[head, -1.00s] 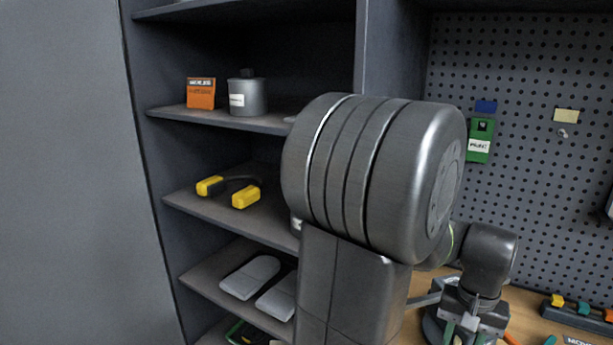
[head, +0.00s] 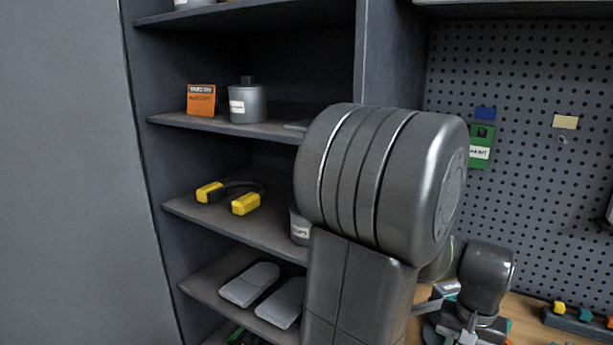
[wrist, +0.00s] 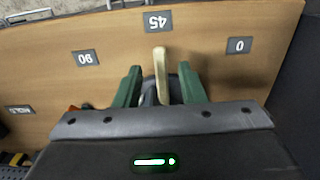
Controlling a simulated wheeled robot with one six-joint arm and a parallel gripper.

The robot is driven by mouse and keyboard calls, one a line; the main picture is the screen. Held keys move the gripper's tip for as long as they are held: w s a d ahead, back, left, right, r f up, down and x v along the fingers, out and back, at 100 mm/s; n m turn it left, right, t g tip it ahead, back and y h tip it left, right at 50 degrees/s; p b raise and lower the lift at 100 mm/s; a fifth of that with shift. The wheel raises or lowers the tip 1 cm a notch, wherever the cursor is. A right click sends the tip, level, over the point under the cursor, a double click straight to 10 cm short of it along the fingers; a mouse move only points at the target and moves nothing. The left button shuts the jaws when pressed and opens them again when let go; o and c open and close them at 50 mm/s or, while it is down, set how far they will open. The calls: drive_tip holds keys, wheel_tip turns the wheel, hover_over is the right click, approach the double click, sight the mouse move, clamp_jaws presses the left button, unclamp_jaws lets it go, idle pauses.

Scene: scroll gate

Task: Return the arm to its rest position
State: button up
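My arm rises large in the middle of the head view, with a thick dark cylindrical joint in front of the shelves. My gripper (wrist: 160,88) points down at the wooden bench (wrist: 215,22) in the wrist view. Its two green fingers stand apart with a gap between them. A beige lever-like bar (wrist: 160,62) shows between and beyond the fingers, pointing at the label 45 (wrist: 158,21); I see no finger touching it. In the head view my gripper is low at the right, partly cut off by the bottom edge.
Shelves at the left hold an orange box (head: 201,99), a grey canister (head: 247,102), yellow-ended earmuffs (head: 245,203) and grey flat pieces (head: 249,284). A pegboard (head: 540,180) stands behind the bench.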

wheel_tip(320, 180, down, 3)
drive_tip(key=shift+f, duration=0.1)
drive_tip(key=shift+w+a+r+m, duration=0.2)
drive_tip(key=shift+w+a+m, duration=0.05)
drive_tip(key=shift+a+m, duration=0.25)
